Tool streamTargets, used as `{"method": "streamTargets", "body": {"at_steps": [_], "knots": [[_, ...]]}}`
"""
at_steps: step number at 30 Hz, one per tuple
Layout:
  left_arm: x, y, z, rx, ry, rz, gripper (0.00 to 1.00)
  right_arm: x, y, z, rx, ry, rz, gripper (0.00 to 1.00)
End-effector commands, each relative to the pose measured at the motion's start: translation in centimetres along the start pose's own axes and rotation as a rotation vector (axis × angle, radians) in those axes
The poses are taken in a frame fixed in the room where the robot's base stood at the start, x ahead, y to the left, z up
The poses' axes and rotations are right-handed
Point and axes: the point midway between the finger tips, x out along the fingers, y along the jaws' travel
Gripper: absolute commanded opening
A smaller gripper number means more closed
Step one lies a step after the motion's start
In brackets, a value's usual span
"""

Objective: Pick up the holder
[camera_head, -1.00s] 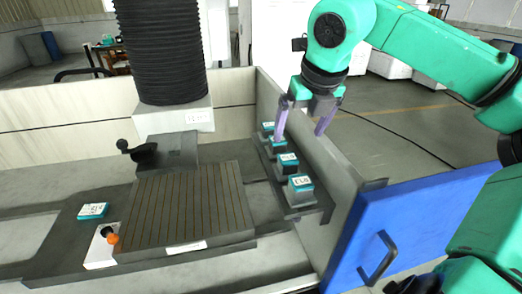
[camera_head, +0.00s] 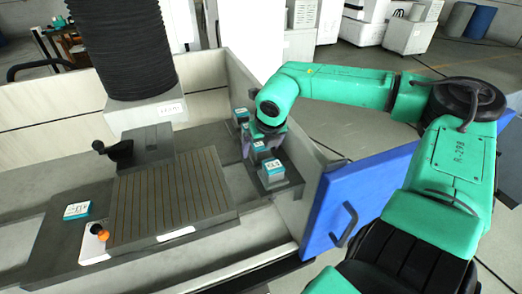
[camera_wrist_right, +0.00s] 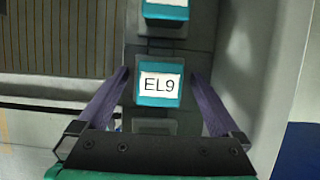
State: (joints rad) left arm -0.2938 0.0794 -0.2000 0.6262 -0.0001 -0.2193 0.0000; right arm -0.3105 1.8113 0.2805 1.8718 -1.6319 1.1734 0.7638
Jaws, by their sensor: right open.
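Several teal blocks with white labels, which look like the holders, stand in a row on a dark rail (camera_head: 290,182) beside the grooved plate. The nearest holder (camera_head: 272,170) is clear of my arm. The far one (camera_head: 241,116) shows just left of my right wrist. My right gripper (camera_head: 258,142) is low over the row, partly hidden by its own wrist. In the right wrist view, the open right gripper (camera_wrist_right: 159,78) has its purple fingers on either side of the holder marked EL9 (camera_wrist_right: 160,85), with gaps on both sides. Another holder (camera_wrist_right: 165,10) is beyond it. My left gripper is out of view.
A pale wall (camera_head: 300,155) runs close along the right of the rail, with a blue door (camera_head: 355,195) beyond. The grooved plate (camera_head: 175,195) lies left.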

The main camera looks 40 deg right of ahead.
Motion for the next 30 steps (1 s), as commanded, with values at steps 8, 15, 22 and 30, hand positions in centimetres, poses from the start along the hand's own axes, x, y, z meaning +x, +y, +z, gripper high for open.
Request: {"method": "streamTargets", "body": {"at_steps": [8, 15, 22, 30], "knots": [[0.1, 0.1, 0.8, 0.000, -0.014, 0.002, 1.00, 0.0, 0.0, 0.0, 0.000, -0.001, 0.000, 0.58], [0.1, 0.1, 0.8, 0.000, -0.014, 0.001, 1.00, -0.1, 0.0, 0.1, 0.000, -0.003, 0.001, 0.00], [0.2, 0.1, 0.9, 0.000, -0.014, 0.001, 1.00, -0.3, 0.0, 0.2, 0.001, -0.004, 0.001, 0.00], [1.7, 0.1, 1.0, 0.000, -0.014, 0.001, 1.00, -3.6, 0.0, 1.7, 0.001, -0.009, -0.001, 0.00]]}}
